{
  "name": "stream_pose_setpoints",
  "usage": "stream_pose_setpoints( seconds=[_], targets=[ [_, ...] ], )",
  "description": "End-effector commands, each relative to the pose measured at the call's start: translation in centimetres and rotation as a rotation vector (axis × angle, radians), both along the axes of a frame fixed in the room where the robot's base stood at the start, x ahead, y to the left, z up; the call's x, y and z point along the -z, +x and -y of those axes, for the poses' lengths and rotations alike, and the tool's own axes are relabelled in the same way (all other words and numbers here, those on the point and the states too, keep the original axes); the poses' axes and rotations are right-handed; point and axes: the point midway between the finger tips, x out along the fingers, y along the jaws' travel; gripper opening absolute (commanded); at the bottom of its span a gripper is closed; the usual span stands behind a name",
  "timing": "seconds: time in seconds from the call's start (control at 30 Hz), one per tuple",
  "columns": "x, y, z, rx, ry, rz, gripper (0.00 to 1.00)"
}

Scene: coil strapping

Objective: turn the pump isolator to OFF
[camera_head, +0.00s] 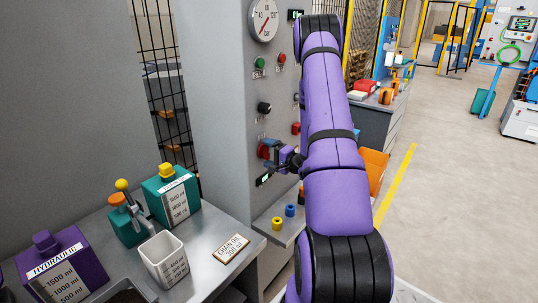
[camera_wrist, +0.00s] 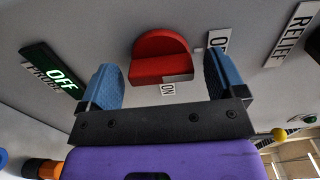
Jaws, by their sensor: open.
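The red isolator knob (camera_wrist: 160,56) sits on the grey panel in the middle of the wrist view. An ON plate (camera_wrist: 168,89) shows at its lower edge and a partly hidden OFF plate (camera_wrist: 217,40) to its right. I cannot tell which mark the knob points to. My gripper (camera_wrist: 160,76) is open, with one blue finger on each side of the knob and a visible gap to each. In the head view my gripper (camera_head: 275,149) is at the panel by the red knob (camera_head: 263,151). A lit green display (camera_wrist: 58,78) reads OFF.
The panel also carries a RELIEF plate (camera_wrist: 288,34), a dial gauge (camera_head: 263,19) and a black knob (camera_head: 264,107). A bench with a purple hydraulic container (camera_head: 62,268), a teal container (camera_head: 171,194) and a white jug (camera_head: 163,259) stands at lower left. Open floor lies right.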

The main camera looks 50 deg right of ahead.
Motion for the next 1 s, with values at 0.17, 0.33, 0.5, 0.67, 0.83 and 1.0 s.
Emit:
stream_pose_setpoints(
  seconds=[0.17,0.33,0.5,0.67,0.83,1.0],
  targets=[
    [0.0,-2.1,0.3,0.004,0.001,-0.002,0.89],
    [0.0,-5.3,0.5,0.005,0.002,-0.002,0.89],
    [0.0,-8.2,0.7,0.004,0.001,-0.001,0.89],
    [0.1,-10.0,0.8,0.003,0.001,-0.002,0.89],
    [0.0,-10.6,0.8,0.001,0.001,-0.001,0.89],
    [0.0,-10.6,0.8,0.001,0.0,-0.001,0.89]
  ],
)
